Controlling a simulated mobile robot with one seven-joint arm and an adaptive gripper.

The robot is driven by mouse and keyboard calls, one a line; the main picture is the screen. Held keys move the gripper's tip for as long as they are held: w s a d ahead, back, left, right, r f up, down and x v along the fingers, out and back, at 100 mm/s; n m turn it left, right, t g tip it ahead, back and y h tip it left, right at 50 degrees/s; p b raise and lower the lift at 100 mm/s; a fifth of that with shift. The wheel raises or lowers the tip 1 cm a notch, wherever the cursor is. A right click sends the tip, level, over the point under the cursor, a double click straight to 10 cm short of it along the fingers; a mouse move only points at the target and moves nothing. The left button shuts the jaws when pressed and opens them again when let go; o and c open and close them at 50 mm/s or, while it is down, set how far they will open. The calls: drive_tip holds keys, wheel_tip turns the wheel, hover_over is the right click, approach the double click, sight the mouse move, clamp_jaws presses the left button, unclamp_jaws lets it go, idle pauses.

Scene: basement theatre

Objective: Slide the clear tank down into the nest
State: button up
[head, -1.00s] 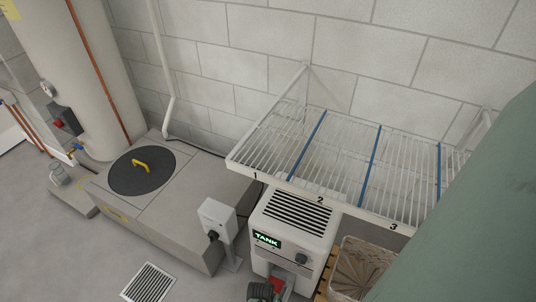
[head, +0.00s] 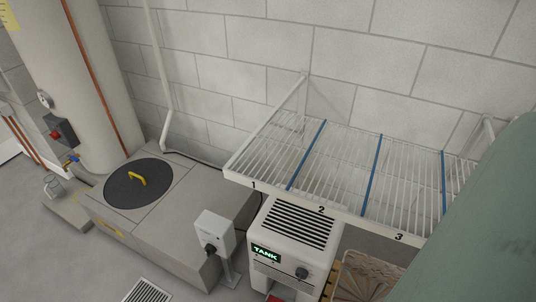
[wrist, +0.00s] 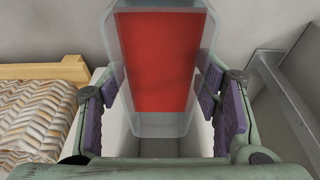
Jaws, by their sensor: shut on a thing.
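The clear tank (wrist: 158,124) fills the middle of the wrist view, with a red area showing through or on it. My gripper (wrist: 160,88) has its purple pads on both sides of the tank and is shut on it. A pale, box-like recess (wrist: 200,136) shows behind and below the tank; I cannot tell whether this is the nest or how deep the tank sits. In the head view, the white unit (head: 292,240) has a lit TANK sign (head: 266,252). A small red patch (head: 274,298) shows at its foot. My gripper is out of the head view.
A wire shelf (head: 340,212) with blue dividers overhangs the unit. A patterned basket (head: 362,275) stands to its right; a woven, wood-edged item (wrist: 38,115) is left in the wrist view. A grey post box (head: 214,235) and plinth (head: 165,228) stand left. A metal bar (wrist: 285,95) is at right.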

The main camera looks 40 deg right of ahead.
drive_tip(key=o, duration=1.3)
drive_tip(key=shift+o, duration=0.2)
drive_tip(key=d+p+v, duration=0.1)
drive_tip(key=p+v, duration=0.3)
drive_tip(key=v, duration=0.7)
drive_tip(key=w+d+p+v, duration=0.1)
drive_tip(key=p+v, duration=0.3)
drive_tip(key=v, duration=0.8)
drive_tip(key=shift+d+r, duration=0.3)
drive_tip(key=shift+r, duration=0.3)
drive_tip(key=shift+f, duration=0.1)
